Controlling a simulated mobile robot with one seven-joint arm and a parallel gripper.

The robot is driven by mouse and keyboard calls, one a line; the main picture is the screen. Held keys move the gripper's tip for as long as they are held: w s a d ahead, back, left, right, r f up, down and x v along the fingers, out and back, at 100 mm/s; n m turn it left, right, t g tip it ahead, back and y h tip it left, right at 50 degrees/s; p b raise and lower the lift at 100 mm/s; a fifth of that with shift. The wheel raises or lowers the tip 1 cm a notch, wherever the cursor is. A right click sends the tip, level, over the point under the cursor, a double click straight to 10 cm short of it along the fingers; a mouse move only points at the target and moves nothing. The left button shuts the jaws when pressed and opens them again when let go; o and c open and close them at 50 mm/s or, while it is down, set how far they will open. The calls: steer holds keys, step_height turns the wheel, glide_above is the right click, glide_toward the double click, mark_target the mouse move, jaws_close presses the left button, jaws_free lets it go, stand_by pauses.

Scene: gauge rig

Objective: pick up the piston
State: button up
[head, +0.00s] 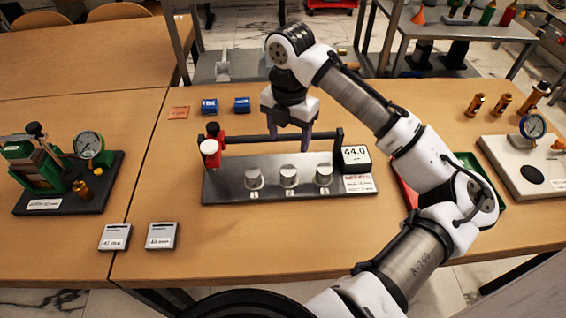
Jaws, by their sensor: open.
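No part carries a readable piston label, so I cannot tell for sure which one is the piston. Three short silver cylinders stand in a row on the grey metal plate (225,186): a left one (254,179), a middle one (289,177) and a right one (323,175). Several brass cylindrical parts (501,104) stand on the table at the right. My gripper (288,137) points down, open and seemingly empty, at the dark bar along the plate's back. It is behind the silver cylinders in the picture, apart from them.
A red and white fitting (209,152) and a display reading 44.0 (356,155) flank the plate. Green gauge apparatus (45,165) stands left; a gauge on a pale base (533,126) stands right. Two small labelled boxes (162,236) lie in front. My arm partly hides red and green trays (482,172).

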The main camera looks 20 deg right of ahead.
mark_target(288, 170)
steer(key=f, duration=0.7)
steer(key=shift+s+f+p, duration=0.2)
steer(key=shift+f+p, duration=0.2)
steer(key=shift+w+f+p, duration=0.15)
steer(key=shift+f+p, duration=0.65)
steer(key=shift+f, duration=1.95)
steer(key=c, duration=1.1)
steer(key=shift+r, duration=0.1)
